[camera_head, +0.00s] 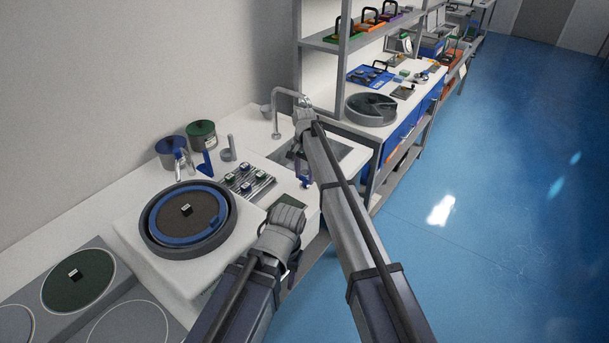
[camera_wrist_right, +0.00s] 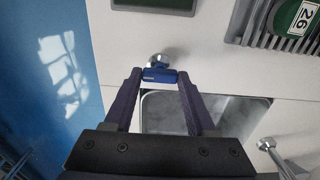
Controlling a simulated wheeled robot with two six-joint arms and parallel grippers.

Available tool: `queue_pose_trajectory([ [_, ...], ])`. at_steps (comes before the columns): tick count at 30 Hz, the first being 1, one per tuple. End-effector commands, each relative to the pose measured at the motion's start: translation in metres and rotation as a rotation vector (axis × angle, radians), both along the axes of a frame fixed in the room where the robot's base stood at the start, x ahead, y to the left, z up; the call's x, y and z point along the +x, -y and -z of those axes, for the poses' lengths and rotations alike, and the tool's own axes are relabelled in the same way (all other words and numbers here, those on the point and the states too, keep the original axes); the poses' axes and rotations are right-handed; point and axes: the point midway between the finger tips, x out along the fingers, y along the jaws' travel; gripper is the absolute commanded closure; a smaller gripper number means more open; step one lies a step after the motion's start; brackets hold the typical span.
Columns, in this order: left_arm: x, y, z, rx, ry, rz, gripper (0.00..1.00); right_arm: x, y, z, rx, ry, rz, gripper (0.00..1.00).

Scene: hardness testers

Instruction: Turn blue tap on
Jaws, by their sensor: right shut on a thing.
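The blue tap (camera_wrist_right: 158,76) is a small blue handle on a chrome stem at the counter's front edge, beside the sink (camera_wrist_right: 162,105). My right gripper (camera_wrist_right: 159,75) is shut on the blue handle, with one finger on each side. In the head view my right gripper (camera_head: 303,182) points down at the sink's front, and the blue handle is hard to make out there. The grey curved spout (camera_head: 275,118) rises behind the sink. My left gripper (camera_head: 294,264) hangs at the counter's front edge, mostly hidden by its own wrist, so its jaws cannot be read.
A rack of small blocks (camera_head: 246,183) and a round blue-rimmed dish (camera_head: 155,237) stand left of the sink. Blue and green pots (camera_head: 201,133) stand behind. A shelf post (camera_head: 343,60) rises to the right of the sink. The blue floor (camera_head: 480,200) is clear.

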Motion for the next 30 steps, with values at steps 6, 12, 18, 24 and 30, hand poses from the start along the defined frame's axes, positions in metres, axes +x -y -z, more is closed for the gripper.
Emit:
queue_pose_trajectory([
  [6, 0.0, 0.0, 0.0, 0.0, 0.0, 0.0, 0.5, 0.0, 0.0, 0.0, 0.0, 0.0, 0.013, 0.99],
  [12, 0.0, 0.0, 0.0, 0.0, 0.0, 0.0, 0.5, 0.0, 0.0001, 0.0, 0.0, 0.0, 0.014, 0.99],
  [18, 0.0, 0.0, 0.0, 0.0, 0.0, 0.0, 0.5, 0.0, 0.0001, 0.0, 0.0, 0.0, 0.013, 0.29],
  [24, 0.0, 0.0, 0.0, 0.0, 0.0, 0.0, 0.5, -0.0001, 0.0001, 0.0, 0.0, 0.0, 0.012, 0.14],
  [30, 0.0, 0.0, -0.0005, 0.0, 0.0, 0.0, 0.5, 0.0, 0.0, -0.0005, 0.0, 0.0, 0.011, 0.14],
])
